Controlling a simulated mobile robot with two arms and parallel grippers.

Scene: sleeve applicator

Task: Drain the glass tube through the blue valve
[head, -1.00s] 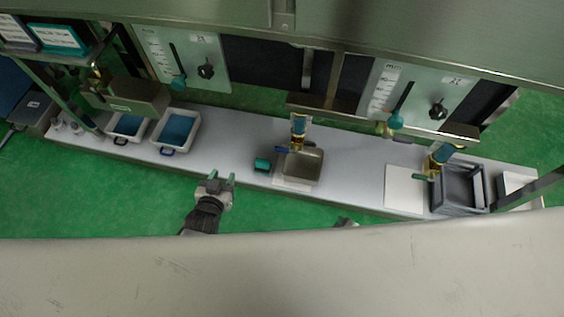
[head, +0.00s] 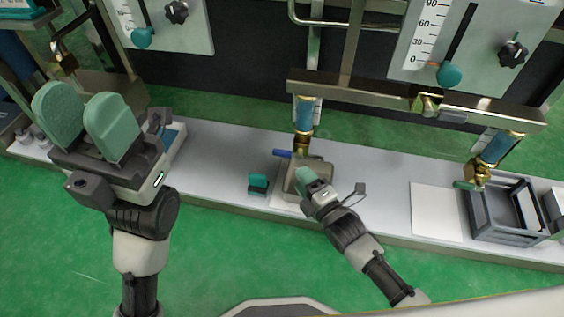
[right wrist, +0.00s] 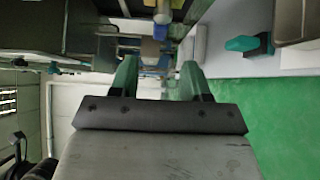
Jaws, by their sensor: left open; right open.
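The glass tube (head: 306,110) with blue liquid hangs upright from the metal rail, with a brass fitting below it. The blue valve handle (head: 283,153) sticks out to the left of that fitting, above a metal pan (head: 322,172). My right gripper (head: 304,174) is in front of the pan, just below and right of the blue handle in the picture. In the right wrist view its fingers (right wrist: 157,78) are apart with nothing between them; blue and brass parts show beyond them. My left gripper (head: 86,108) is open and empty, raised at the left.
A second tube (head: 497,149) with a green handle (head: 464,185) hangs at the right, over a grey crate (head: 480,233). A white sheet (head: 434,210) lies on the bench. A teal block (head: 258,182) sits left of the pan.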

